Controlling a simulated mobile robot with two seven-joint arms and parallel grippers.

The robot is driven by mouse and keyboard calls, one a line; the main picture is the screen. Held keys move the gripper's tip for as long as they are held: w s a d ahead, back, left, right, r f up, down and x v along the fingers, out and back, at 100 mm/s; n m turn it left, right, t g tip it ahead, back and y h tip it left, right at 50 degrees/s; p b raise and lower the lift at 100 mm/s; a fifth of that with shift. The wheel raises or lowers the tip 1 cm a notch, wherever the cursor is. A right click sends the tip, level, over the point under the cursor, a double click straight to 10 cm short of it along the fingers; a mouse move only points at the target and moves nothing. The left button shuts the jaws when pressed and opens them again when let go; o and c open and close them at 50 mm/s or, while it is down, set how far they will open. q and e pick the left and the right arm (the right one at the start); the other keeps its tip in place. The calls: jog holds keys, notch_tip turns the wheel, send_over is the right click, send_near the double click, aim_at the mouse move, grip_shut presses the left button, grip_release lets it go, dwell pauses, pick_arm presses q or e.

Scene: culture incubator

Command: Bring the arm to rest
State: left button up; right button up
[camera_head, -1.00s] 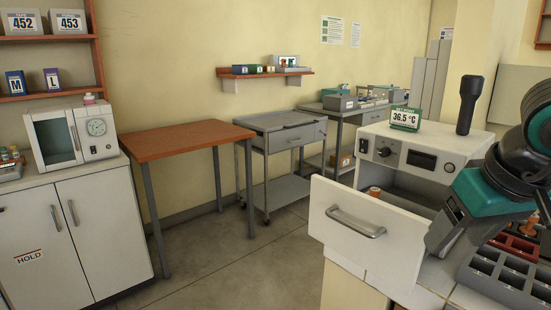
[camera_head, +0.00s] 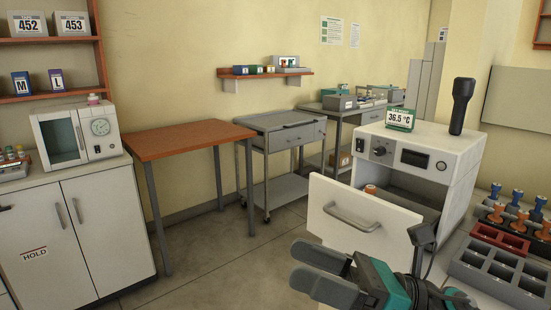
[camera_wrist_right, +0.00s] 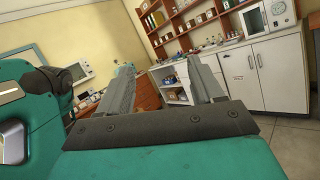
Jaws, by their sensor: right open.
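My right gripper (camera_head: 322,272) is at the bottom right of the head view, in front of the pulled-out white drawer (camera_head: 345,222). Its two grey fingers point left, spread apart, with nothing between them. In the right wrist view the open fingers (camera_wrist_right: 165,80) point out toward the room, with a cabinet and shelves far beyond. My left gripper is in neither view.
The incubator (camera_head: 415,160) stands behind the open drawer, with a 36.5 °C display (camera_head: 400,119) and a black handheld device (camera_head: 461,105) on top. Open floor (camera_head: 235,260) lies left of the drawer.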

jog(key=w+d+f+m+t+h, duration=0.25)
jog(key=f+m+t+h, duration=0.3)
jog(key=m, duration=0.55)
jog(key=w+d+f+m+t+h, duration=0.1)
jog(key=d+f+m+t+h, duration=0.4)
jog(key=m, duration=0.6)
jog(key=w+d+f+m+t+h, duration=0.15)
jog(key=f+m+t+h, duration=0.25)
jog(key=f+m, duration=0.5)
jog(key=s+d+f+m+g+h, duration=0.2)
jog(key=s+f+m+g, duration=0.1)
jog(key=s+f+m, duration=0.3)
jog(key=s+d+f+m+g+h, duration=0.2)
jog(key=s+f+m, duration=0.4)
jog(key=f+m, duration=0.3)
jog(key=shift+s+f+g+h+p, duration=0.35)
jog(key=shift+f+g+h, duration=0.35)
jog(key=shift+g, duration=0.55)
jog(key=shift+c, duration=0.2)
